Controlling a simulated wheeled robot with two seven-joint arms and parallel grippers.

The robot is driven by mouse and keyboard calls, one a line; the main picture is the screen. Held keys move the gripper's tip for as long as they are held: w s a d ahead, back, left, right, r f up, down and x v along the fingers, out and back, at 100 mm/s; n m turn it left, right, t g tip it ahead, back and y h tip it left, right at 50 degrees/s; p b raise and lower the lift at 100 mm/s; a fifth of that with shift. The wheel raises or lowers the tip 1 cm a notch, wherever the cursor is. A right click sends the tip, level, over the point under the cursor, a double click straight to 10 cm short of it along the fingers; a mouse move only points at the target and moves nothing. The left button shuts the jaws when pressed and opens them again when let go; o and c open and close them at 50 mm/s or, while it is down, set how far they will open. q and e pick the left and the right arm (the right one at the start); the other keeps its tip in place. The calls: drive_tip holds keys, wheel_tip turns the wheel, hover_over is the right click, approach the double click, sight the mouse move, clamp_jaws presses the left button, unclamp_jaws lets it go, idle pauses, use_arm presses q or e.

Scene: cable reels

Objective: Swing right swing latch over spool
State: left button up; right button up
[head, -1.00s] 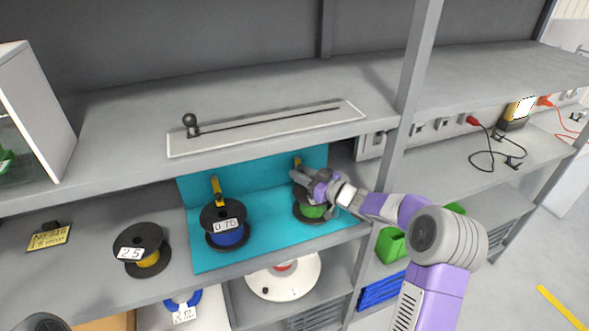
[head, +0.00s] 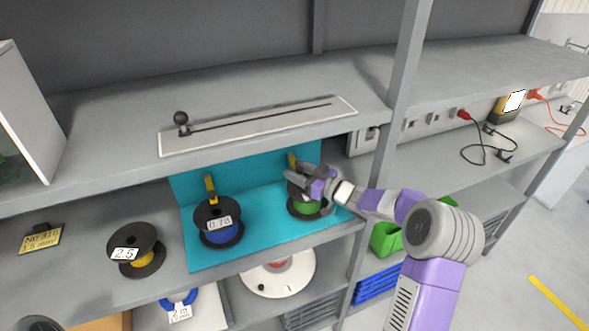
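The right spool (head: 305,208), black with green wire, stands on the turquoise panel (head: 262,232). A yellow swing latch (head: 291,161) shows upright behind it. My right gripper (head: 297,184) is at the top of this spool, near the latch, and hides part of both. I cannot tell whether its fingers touch the latch or whether they are closed. The left spool (head: 220,233), black with blue wire and a "0.75" label, stands beside it with its own yellow latch (head: 210,187) upright behind. My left gripper is not in view.
A black reel with yellow wire (head: 137,251), labelled "2.5", stands left of the panel. A shelf above carries a slotted plate with a black knob (head: 181,120). A grey post (head: 392,130) stands right of the panel. A white reel (head: 279,275) lies below.

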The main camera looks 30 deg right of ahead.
drive_tip(key=v, duration=0.6)
drive_tip(key=shift+s+r, duration=0.15)
drive_tip(key=shift+s, duration=0.1)
